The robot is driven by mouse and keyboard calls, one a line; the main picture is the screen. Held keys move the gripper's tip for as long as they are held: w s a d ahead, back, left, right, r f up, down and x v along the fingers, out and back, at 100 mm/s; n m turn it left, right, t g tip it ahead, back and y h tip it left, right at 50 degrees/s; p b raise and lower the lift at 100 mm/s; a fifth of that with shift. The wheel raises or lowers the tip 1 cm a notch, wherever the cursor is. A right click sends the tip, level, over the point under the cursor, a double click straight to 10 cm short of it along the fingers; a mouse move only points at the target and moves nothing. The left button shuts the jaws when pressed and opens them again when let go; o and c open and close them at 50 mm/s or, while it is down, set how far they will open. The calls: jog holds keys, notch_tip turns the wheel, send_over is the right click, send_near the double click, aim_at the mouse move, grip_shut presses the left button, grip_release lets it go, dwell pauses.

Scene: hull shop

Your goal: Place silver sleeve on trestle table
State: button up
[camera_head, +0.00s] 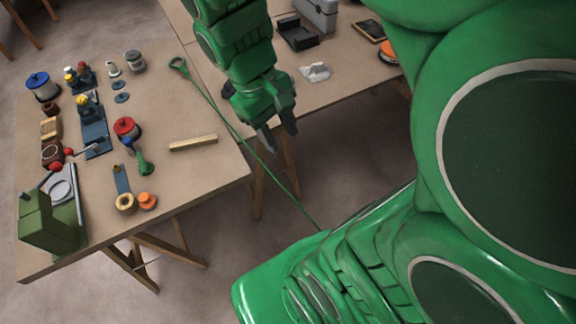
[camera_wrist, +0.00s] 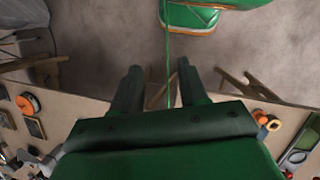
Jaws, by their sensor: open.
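My gripper (camera_head: 278,139) is open, with its fingers pointing down near the gap between two trestle tables. The right trestle table (camera_head: 345,92) lies behind and to the right of my gripper. A small grey cylinder (camera_head: 135,62) stands at the back of the left table; I cannot tell whether it is the silver sleeve.
A green line (camera_head: 235,135) runs from a looped end on the left table across the gap. A wooden bar (camera_head: 193,143), a green box-like machine (camera_head: 48,225) and a red-topped can (camera_head: 126,127) stand on the left table. A crumpled white thing (camera_head: 316,72) lies on the right table.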

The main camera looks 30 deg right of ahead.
jog(key=s+a+m+t+y, duration=0.1)
jog(key=s+a+m+y, duration=0.1)
jog(key=s, duration=0.6)
jog(key=shift+s+a+r+m, duration=0.15)
jog(key=shift+a+r+m, duration=0.1)
jog(key=shift+m, duration=0.35)
